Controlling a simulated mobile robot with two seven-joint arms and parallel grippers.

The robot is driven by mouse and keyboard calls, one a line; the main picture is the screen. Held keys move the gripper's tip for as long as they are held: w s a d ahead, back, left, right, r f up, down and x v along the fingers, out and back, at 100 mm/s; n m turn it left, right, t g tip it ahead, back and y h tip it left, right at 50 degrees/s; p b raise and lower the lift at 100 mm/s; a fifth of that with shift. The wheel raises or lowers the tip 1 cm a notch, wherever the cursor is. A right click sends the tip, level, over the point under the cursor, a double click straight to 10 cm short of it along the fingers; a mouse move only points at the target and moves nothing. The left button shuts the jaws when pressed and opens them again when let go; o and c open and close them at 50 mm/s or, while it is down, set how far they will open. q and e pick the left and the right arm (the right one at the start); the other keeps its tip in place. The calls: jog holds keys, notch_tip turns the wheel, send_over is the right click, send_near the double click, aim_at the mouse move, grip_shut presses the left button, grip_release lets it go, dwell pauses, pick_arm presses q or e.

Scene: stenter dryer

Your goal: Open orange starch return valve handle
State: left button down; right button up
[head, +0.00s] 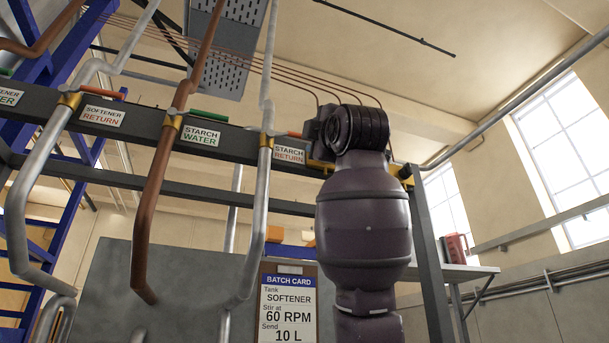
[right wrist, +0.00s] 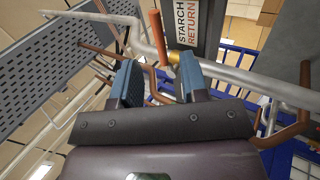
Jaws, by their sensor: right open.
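The orange starch return valve handle (head: 293,135) sticks out sideways to the right from the brass valve on the grey pipe, above the STARCH RETURN label (head: 289,151). In the right wrist view the orange handle (right wrist: 157,36) lies ahead of my right gripper (right wrist: 157,76), beyond the gap between the fingertips. The fingers are open and apart, with nothing held between them. The valve body is partly hidden behind the right-hand finger. In the head view my right forearm and wrist hide most of the gripper. My left gripper is not in view.
A green starch water handle (head: 209,117) and an orange softener return handle (head: 103,92) sit further left on the dark rail (head: 235,143). Vertical pipes run close by. A batch card (head: 289,305) hangs below. A red jug (head: 457,247) stands on a shelf at right.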

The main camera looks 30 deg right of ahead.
aim_at(295, 137)
jog(key=p+x, duration=0.2)
jog(key=x, duration=0.6)
jog(key=shift+r+p, duration=0.1)
jog(key=shift+p, duration=0.3)
jog(key=shift+w+d+r, duration=0.1)
jog(key=shift+w+r, duration=0.15)
jog(key=shift+w, duration=0.15)
jog(key=shift+c, duration=0.3)
grip_shut()
